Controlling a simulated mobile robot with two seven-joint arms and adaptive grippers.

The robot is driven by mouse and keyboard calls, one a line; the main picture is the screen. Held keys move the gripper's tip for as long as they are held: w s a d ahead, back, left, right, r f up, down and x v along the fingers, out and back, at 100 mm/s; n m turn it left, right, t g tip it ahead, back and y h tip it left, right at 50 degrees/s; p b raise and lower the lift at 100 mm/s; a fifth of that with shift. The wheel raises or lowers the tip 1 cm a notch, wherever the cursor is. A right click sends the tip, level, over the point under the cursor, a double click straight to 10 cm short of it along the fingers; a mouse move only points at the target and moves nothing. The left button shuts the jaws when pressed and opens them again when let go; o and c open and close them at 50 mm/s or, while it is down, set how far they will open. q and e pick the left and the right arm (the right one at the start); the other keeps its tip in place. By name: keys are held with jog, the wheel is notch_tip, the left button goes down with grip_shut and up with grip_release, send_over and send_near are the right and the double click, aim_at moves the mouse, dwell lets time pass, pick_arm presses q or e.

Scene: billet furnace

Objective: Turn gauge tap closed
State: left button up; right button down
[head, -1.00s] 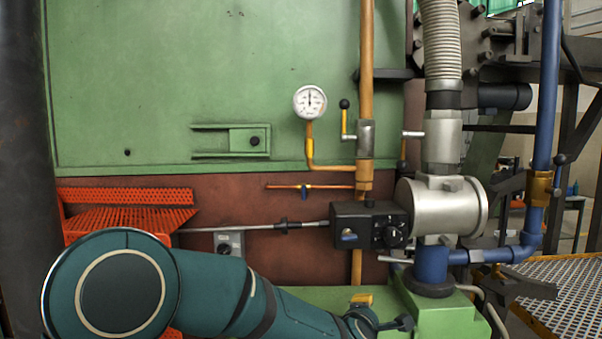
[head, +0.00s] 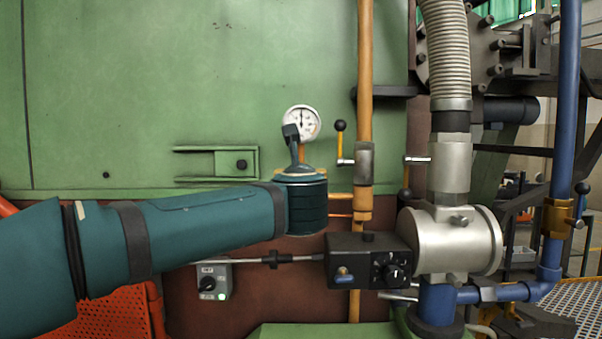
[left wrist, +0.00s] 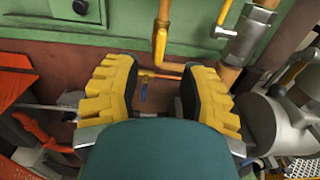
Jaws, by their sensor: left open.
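The tap is hidden behind my left wrist in the head view. A white round gauge (head: 302,122) is above, partly covered by my wrist. My left gripper (left wrist: 158,74) is open, with a yellow ribbed finger on each side of the thin pipe and nothing held. Its distance to the tap is unclear. A lever with a black knob (head: 340,143) stands upright beside the thick orange pipe (head: 365,80). My right gripper is out of view.
A black box with knobs (head: 368,260) is right of and below my wrist, joined to a silver valve body (head: 452,240). A grey switch box (head: 213,281) is below my forearm. An orange perforated guard (head: 110,320) stands at lower left. The green panel (head: 110,90) is flat.

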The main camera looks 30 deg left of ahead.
pick_arm(q)
jog(key=x, duration=0.8)
jog(key=shift+d+p, duration=0.1)
jog(key=shift+p, duration=0.25)
jog(key=shift+s, duration=0.1)
grip_shut()
